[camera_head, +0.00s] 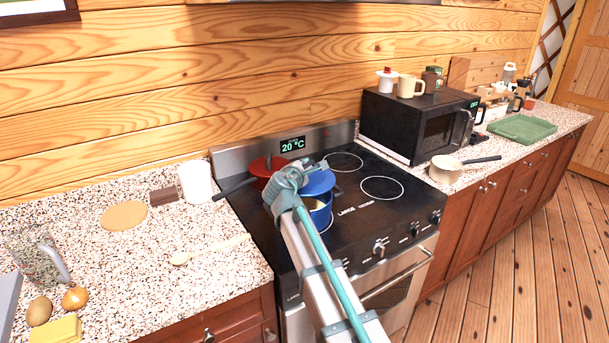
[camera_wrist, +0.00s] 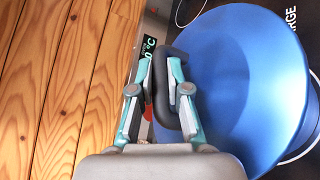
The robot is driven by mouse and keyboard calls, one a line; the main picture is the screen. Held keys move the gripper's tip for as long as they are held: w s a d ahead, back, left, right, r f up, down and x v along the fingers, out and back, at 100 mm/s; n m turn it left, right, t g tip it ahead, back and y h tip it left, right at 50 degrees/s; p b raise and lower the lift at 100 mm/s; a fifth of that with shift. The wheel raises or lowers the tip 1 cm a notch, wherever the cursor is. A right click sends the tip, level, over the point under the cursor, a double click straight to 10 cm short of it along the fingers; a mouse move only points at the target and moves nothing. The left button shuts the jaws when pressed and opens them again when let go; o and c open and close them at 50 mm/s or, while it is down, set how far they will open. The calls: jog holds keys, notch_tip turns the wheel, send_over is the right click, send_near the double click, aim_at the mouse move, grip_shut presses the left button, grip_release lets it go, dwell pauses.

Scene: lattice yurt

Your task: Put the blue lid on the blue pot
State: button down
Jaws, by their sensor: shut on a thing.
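The blue lid (camera_head: 319,182) is held by my gripper (camera_head: 302,178) above the stove. In the wrist view the lid (camera_wrist: 243,85) is a large blue disc to the right of my gripper (camera_wrist: 165,85), whose fingers are shut on its dark handle. The blue pot (camera_head: 321,218) stands on the front left of the cooktop, partly hidden by my arm. Part of its pale inside shows below the lid, so the lid appears raised over the pot's back side. Any contact between lid and pot is hard to tell.
A red pot (camera_head: 264,167) with a dark handle sits behind on the stove (camera_head: 375,213). A black microwave (camera_head: 412,124) stands to the right, with a cream saucepan (camera_head: 446,168) near it. The right side of the cooktop is clear. A wooden spoon (camera_head: 205,250) lies on the left counter.

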jog(key=shift+w+a+f, duration=0.1)
jog(key=shift+w+f, duration=0.2)
jog(key=shift+f, duration=0.05)
notch_tip(320, 180, down, 3)
jog(key=shift+w+f+p, duration=0.1)
jog(key=shift+f+p, duration=0.1)
jog(key=shift+p, duration=0.15)
jog(key=shift+f+b, duration=0.5)
jog(key=shift+f, duration=0.1)
jog(key=c, duration=1.1)
grip_release()
jog(key=shift+c, duration=0.2)
jog(key=shift+r, duration=0.1)
